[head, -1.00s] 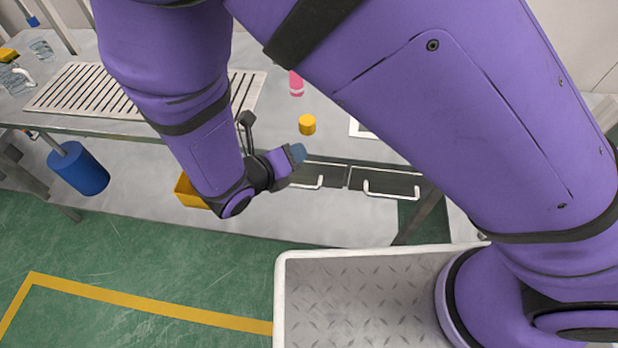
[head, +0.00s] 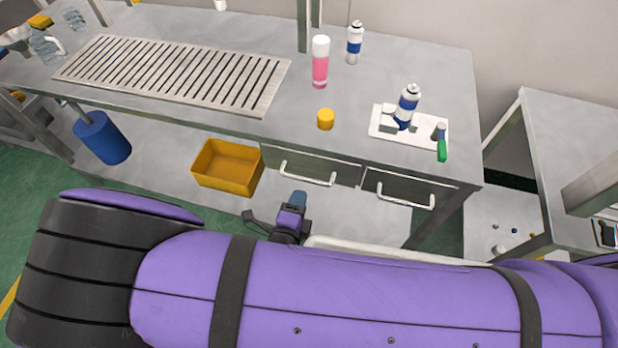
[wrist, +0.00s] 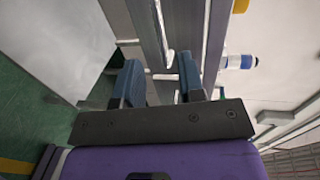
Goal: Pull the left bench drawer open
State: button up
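The left drawer (head: 340,168) is set under the bench top, with a pale bar handle (head: 308,178) on its front. It looks shut. The right drawer (head: 385,183) beside it, with its own handle (head: 405,205), also looks shut. My gripper (head: 294,200) is in front of the left drawer, just below its handle in the head view. In the wrist view, the two blue fingers of my gripper (wrist: 160,82) are apart, with nothing clearly held between them. A pale handle (wrist: 158,25) shows beyond the fingers; I cannot tell the exact gap to it.
The bench top (head: 270,150) carries a slotted plate (head: 190,72), a yellow cap (head: 325,119), a pink bottle (head: 320,65) and a white tray (head: 380,125) with a spray can. A yellow bin (head: 228,168) sits left of the drawers. A blue cylinder (head: 102,138) hangs farther left.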

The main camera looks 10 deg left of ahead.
aim_at(307, 181)
jog(key=x, duration=0.8)
jog(key=shift+w, duration=0.15)
jog(key=shift+c, duration=0.2)
grip_shut()
